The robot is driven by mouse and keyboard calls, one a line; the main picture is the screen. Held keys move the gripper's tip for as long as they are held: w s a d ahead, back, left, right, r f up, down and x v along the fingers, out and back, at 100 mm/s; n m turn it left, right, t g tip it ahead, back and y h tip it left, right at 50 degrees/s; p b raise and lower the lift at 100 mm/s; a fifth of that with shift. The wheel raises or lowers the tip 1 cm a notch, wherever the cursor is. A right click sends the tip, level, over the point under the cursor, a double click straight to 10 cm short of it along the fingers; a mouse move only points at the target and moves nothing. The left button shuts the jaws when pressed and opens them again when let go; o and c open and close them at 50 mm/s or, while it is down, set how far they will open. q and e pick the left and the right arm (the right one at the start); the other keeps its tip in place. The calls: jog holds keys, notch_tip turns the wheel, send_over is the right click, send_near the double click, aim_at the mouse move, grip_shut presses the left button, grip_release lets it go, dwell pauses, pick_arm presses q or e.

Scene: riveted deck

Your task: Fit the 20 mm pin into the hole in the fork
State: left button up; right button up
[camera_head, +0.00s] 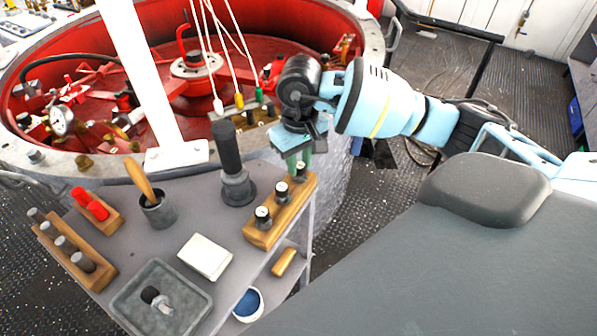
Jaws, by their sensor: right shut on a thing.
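My right gripper (298,163) points down at the far end of a wooden rack (256,237) on the grey bench. It is shut on a dark pin with a pale top (301,171), which is at the rack's far end. I cannot tell whether the pin is still seated in the rack. Two similar pins, a middle one (282,190) and a near one (263,216), stand upright in the same rack. Their size marks are too small to read. I cannot make out the fork or its hole for certain. My left gripper is not in view.
A black-handled tool (231,150) stands left of the rack. A cup with a wooden handle (158,208), a white box (205,256), a grey tray (125,299) and a rack of grey pins (75,258) share the bench. The red well (255,48) lies behind.

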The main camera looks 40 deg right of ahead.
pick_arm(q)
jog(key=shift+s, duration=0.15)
pick_arm(e)
jog(key=shift+r, duration=0.25)
jog(key=shift+r, duration=0.15)
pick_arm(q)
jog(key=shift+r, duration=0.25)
pick_arm(e)
jog(key=shift+r, duration=0.25)
